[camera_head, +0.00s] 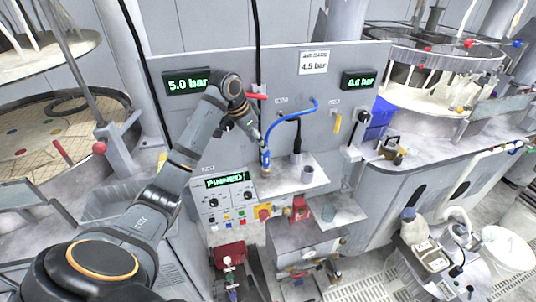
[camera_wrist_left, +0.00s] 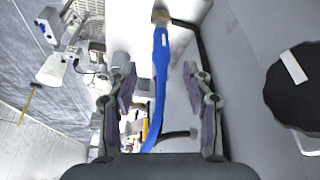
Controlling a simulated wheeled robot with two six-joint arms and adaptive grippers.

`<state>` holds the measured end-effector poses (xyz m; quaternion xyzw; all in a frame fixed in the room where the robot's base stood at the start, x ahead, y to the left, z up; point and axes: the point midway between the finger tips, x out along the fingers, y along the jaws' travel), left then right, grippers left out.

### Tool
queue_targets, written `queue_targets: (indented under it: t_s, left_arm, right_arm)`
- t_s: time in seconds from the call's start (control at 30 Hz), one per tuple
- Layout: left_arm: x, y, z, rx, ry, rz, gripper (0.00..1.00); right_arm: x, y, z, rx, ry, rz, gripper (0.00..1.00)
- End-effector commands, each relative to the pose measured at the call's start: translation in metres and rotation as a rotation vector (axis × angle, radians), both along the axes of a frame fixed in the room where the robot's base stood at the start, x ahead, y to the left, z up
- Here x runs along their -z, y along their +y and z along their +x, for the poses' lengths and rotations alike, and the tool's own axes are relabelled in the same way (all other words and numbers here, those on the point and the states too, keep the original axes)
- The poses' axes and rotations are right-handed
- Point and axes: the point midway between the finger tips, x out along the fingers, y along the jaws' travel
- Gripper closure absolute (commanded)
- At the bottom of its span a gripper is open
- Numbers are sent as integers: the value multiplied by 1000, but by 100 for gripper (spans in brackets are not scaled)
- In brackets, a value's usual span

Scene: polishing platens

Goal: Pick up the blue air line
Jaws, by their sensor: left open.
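The blue air line (camera_head: 290,114) curves from the grey panel, at upper right, down to a blue end with a brass-coloured tip (camera_head: 266,161) that is low over a small shelf (camera_head: 290,178). In the left wrist view the blue air line (camera_wrist_left: 160,75) runs between the two fingers of my left gripper (camera_wrist_left: 160,85), with a gap on both sides. My left gripper (camera_head: 259,135) is open and sits close to the hose end in the head view. The right gripper is not in view.
The panel carries displays reading 5.0 bar (camera_head: 187,82) and 0.0 bar (camera_head: 359,81), and a label reading 4.5 bar (camera_head: 314,62). A grey cup (camera_head: 307,174) stands on the shelf. A red lever (camera_head: 256,96) is near my left wrist.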

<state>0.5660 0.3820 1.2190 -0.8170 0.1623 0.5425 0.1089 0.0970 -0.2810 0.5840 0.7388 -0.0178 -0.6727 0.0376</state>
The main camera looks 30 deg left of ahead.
Motion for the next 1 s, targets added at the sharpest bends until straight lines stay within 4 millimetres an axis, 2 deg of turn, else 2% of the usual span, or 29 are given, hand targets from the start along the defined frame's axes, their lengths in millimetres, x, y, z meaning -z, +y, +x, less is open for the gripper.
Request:
queue_targets:
  t_s: [0.07, 0.17, 0.27, 0.37, 0.5, 0.7, 0.9, 1.0]
  left_arm:
    - [10, -3, 5, 1, 4, -4, 49]
    - [21, -5, 9, 0, 1, -3, 49]
    - [26, -5, 10, 0, 0, 0, 49]
    - [30, -5, 12, -1, 2, -2, 49]
    - [51, -10, 20, 0, 5, -4, 49]
    - [73, -12, 28, -1, 2, -1, 49]
    - [75, -12, 29, -1, 0, 0, 49]
    - [75, -12, 29, -1, 0, 0, 62]
  right_arm:
    - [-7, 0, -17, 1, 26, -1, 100]
    - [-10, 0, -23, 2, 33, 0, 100]
    - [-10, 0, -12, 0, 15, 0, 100]
    - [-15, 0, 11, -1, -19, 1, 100]
    - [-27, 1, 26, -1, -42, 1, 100]
    - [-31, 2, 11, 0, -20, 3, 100]
    - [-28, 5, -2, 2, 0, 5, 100]
    - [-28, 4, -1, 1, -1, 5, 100]
